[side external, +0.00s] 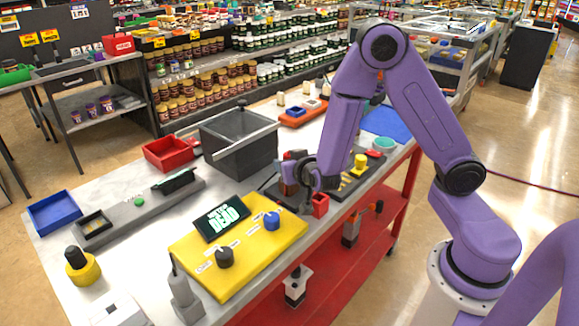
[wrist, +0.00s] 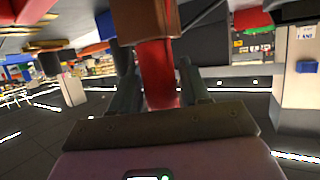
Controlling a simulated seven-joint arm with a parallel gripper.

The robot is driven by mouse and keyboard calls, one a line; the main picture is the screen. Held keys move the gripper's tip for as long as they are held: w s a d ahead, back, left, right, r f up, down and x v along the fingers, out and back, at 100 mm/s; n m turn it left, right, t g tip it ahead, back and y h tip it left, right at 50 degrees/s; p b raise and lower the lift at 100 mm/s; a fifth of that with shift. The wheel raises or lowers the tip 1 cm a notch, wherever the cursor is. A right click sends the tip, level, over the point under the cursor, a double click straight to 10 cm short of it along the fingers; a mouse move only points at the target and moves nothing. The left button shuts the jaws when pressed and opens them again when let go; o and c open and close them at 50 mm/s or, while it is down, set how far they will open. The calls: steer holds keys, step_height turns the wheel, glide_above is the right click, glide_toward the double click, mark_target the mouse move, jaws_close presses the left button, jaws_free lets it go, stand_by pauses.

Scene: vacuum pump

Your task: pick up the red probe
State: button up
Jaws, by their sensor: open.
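The red probe shows in the wrist view as a red shaft (wrist: 157,78) with a brown block-shaped end (wrist: 146,18). The shaft lies between the two dark fingers of my gripper (wrist: 158,78), with a finger on each side. The fingers are apart, and I cannot tell whether either touches the shaft. In the side view my gripper (side external: 291,187) is low over the right part of the workbench. A reddish-brown part (side external: 291,168), likely the probe, shows at the gripper, partly hidden by it and my arm.
A small red holder (side external: 320,204) stands at the bench's front edge, close to my gripper. A yellow panel (side external: 236,262) with knobs and a black display is to the left. A dark grey box (side external: 240,150) stands behind. A red tray (side external: 170,153) is farther left.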

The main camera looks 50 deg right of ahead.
steer(key=shift+w+d+f, duration=0.25)
steer(key=shift+w+d, duration=0.05)
steer(key=shift+w, duration=0.3)
steer(key=c, duration=0.7)
steer(key=shift+r, duration=0.1)
